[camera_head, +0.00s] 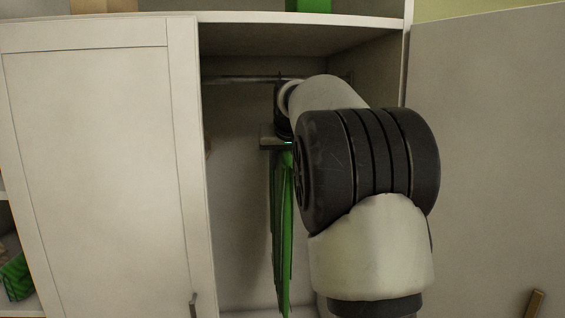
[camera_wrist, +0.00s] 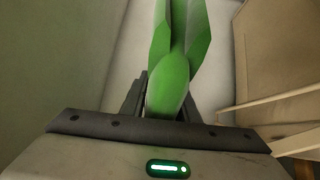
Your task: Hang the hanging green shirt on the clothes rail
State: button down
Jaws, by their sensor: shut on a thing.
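The green shirt (camera_head: 283,235) hangs down inside the open wardrobe compartment, seen nearly edge-on in the head view. My gripper (camera_wrist: 162,105) is shut on the shirt's upper part, and the shirt (camera_wrist: 178,65) stretches away from the jaws in the wrist view. The clothes rail (camera_head: 235,79) runs across the top of the compartment, under the shelf. My wrist is close to the rail in the picture. My arm hides the rail's right part. I cannot tell whether the hanger's hook touches the rail.
A closed white door (camera_head: 95,170) covers the left section, and an open door panel (camera_head: 490,150) stands at the right. A shelf (camera_head: 300,20) lies just above the rail. Green items (camera_head: 15,278) sit at the lower left.

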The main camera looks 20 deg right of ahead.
jog(key=shift+r, duration=0.1)
jog(key=c, duration=1.3)
grip_release()
jog(key=v, duration=1.7)
jog(key=s+a+f+n+g, duration=0.1)
jog(key=s+a+f, duration=0.3)
jog(key=s+f, duration=0.4)
jog(key=s+a+f+n+g+y+p, duration=0.1)
jog(key=s+a+f, duration=0.4)
jog(key=s+f, duration=0.4)
jog(key=s+a+f+n+g+y, duration=0.1)
jog(key=s+a+f, duration=0.3)
jog(key=s+f, duration=0.4)
jog(key=shift+s+a+f+p, duration=0.1)
jog(key=shift+s+p, duration=0.05)
jog(key=shift+s, duration=0.6)
jog(key=shift+s+a+f+p, duration=0.1)
jog(key=shift+s+f, duration=0.05)
jog(key=shift+s, duration=0.55)
jog(key=shift+s+a+f+p, duration=0.1)
jog(key=shift+s+p, duration=0.05)
jog(key=shift+s, duration=0.6)
